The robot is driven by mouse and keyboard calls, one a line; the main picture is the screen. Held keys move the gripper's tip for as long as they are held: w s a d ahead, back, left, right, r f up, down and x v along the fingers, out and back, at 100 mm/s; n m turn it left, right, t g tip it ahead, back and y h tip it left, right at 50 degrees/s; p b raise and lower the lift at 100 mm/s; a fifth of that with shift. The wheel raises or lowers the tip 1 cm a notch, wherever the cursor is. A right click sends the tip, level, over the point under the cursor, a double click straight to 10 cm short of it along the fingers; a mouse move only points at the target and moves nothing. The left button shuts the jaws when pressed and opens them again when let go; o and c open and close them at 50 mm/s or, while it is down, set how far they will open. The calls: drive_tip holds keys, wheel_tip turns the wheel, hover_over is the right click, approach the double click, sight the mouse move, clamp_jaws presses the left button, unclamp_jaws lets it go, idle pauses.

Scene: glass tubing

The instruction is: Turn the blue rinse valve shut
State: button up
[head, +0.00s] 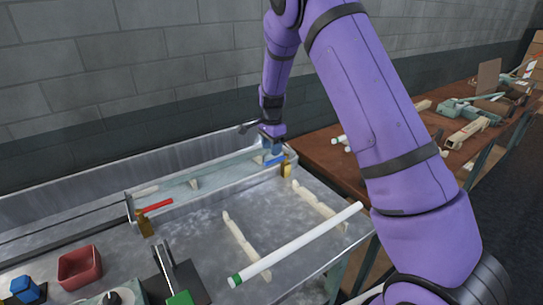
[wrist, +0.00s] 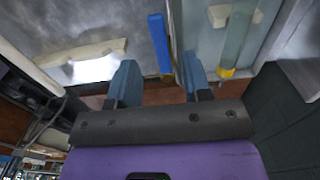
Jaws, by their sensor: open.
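The blue rinse valve handle (head: 274,160) is at the right end of the metal trough, just below my gripper (head: 270,146). In the wrist view the blue handle (wrist: 158,42) is a straight bar that ends near a small yellow fitting. My gripper (wrist: 160,75) is open, with one blue-grey finger on each side of the bar's near end. The bar is closer to the right finger. I cannot tell whether either finger touches it. Part of the valve body is hidden behind my gripper in the head view.
A red handle (head: 156,206) is at the trough's left end. A glass tube (head: 222,168) lies along the trough (head: 70,212). A white tube with a green end (head: 300,242) rests across the bench. A red bin (head: 80,268) stands at front left. A cluttered brown table (head: 330,160) is behind right.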

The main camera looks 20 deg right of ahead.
sight(271, 161)
wheel_tip(271, 161, up, 6)
drive_tip(key=shift+r, duration=0.2)
idle(0.5)
drive_tip(key=s+r+n+t+y, duration=0.1)
drive_tip(key=s+r+n+t, duration=0.2)
drive_tip(key=s+r+n, duration=1.1)
drive_tip(key=s+r+t, duration=0.1)
drive_tip(key=s+r, duration=0.2)
drive_tip(key=s, duration=1.1)
drive_tip(key=s+a+r+n+t+h, duration=0.1)
drive_tip(key=s+r, duration=0.3)
drive_tip(key=s, duration=0.9)
drive_tip(key=shift+s+a+r+n, duration=0.3)
drive_tip(key=shift+s, duration=0.05)
